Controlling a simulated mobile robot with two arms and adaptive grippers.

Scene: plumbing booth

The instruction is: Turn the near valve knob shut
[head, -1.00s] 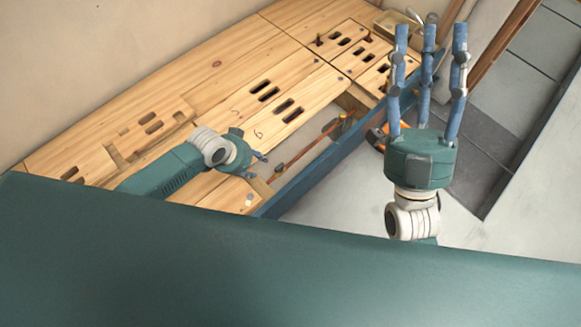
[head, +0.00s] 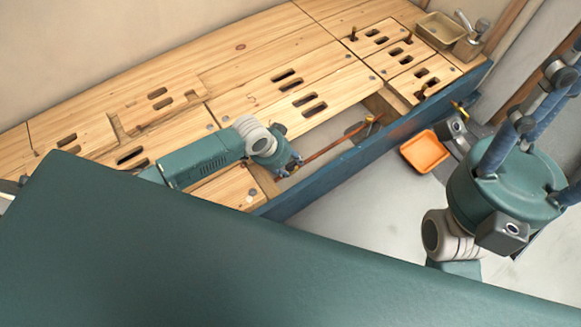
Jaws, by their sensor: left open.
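A copper pipe (head: 335,138) runs through the gap in the wooden bench, behind the blue front rail. A small brass fitting (head: 373,119) sits at its far end. A second brass fitting (head: 460,106) shows past the rail. I cannot tell whether either is the near valve knob. My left gripper (head: 292,163) is open, at the near end of the pipe; it hides what is there, and I cannot tell if it touches anything. My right gripper (head: 548,108) is raised at the right edge, its fingers apart and partly cut off by the frame.
The slotted wooden bench (head: 240,45) lies along the wall. The blue rail (head: 330,166) borders its front. Several short dark stubs stand on the far panels. A metal basin (head: 440,30) is at the far end. An orange tray (head: 425,152) lies on the grey floor beyond the rail.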

